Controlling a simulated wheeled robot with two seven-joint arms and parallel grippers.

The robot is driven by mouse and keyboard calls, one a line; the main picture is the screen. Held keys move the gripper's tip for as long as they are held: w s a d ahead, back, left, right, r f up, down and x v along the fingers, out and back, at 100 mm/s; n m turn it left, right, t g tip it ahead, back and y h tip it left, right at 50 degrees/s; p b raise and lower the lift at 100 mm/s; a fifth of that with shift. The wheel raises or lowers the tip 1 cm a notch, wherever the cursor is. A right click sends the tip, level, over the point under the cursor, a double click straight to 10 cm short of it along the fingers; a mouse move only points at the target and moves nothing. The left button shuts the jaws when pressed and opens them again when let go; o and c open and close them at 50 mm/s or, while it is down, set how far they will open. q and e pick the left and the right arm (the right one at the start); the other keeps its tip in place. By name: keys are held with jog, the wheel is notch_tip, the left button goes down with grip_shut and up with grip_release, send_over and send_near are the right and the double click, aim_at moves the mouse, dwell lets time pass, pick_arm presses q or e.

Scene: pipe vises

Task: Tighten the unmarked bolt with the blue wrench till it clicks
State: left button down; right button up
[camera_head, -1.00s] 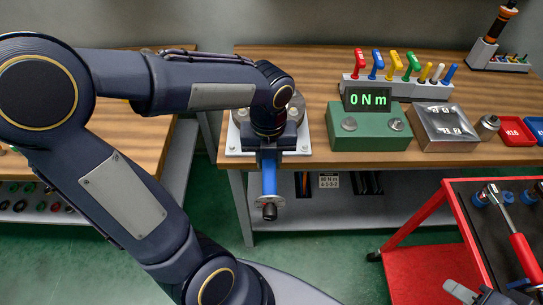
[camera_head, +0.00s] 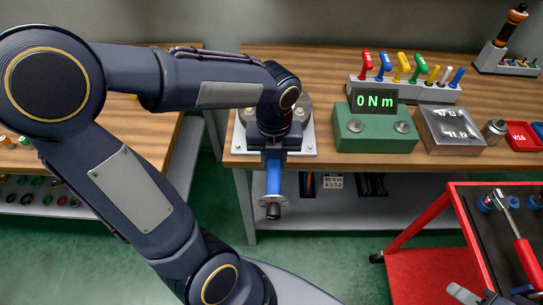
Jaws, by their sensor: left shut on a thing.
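My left gripper (camera_head: 273,157) is shut on the blue wrench (camera_head: 273,181), at the front edge of the workbench. The wrench's blue body points down toward me and ends in a pale flange and a dark tip (camera_head: 272,211). The tip hangs in front of the bench, apart from any bolt. A white vise plate (camera_head: 306,143) with bolts lies behind the gripper. My arm hides much of it, and I cannot tell which bolt is unmarked. A green box (camera_head: 375,133) carries a display (camera_head: 374,100) reading 0 Nm. A grey part at the lower right may be my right gripper (camera_head: 466,294).
A rack of coloured hex keys (camera_head: 410,88) stands behind the green box. A metal box (camera_head: 449,128), a small cylinder (camera_head: 494,130) and a red tray (camera_head: 522,135) are to the right. A red cart (camera_head: 458,222) holds a red-handled ratchet (camera_head: 526,262).

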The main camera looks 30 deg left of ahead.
pick_arm(q)
jog(key=shift+w+d+n, duration=0.45)
jog(key=shift+d+n, duration=0.15)
jog(key=shift+d, duration=0.05)
jog(key=shift+r, duration=0.2)
notch_tip(320, 180, up, 5)
jog(key=p, duration=0.4)
jog(key=shift+f+p, duration=0.15)
jog(key=shift+p, duration=0.25)
